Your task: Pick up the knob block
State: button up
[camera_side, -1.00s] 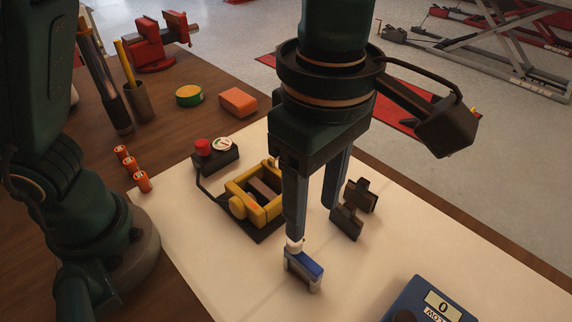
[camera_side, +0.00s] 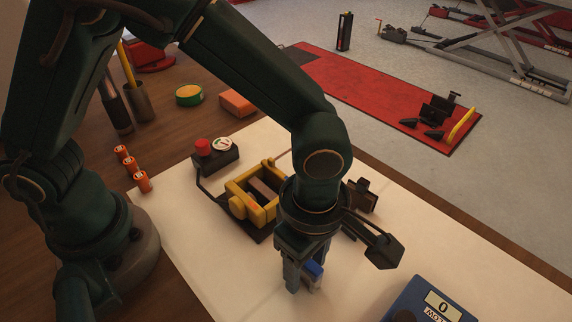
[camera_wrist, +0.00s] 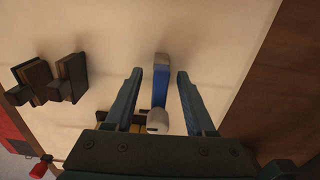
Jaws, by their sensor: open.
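The knob block is a small blue and grey block with a whitish knob. In the side view the knob block (camera_side: 313,271) stands on the pale mat, partly hidden by my gripper (camera_side: 304,282). In the wrist view the knob block (camera_wrist: 161,87) lies between the two fingers of my gripper (camera_wrist: 159,74), its knob towards the palm. The fingers are open, one on each side, with a gap showing on both sides of the block. One finger is mostly hidden in the side view.
A yellow fixture (camera_side: 238,189) on a dark base stands left of the gripper, beside a box with a red button (camera_side: 203,147). Dark brackets (camera_side: 362,194) stand behind the gripper. A blue meter (camera_side: 408,302) is at the front right.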

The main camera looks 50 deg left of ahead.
grip_shut()
dwell(1.4)
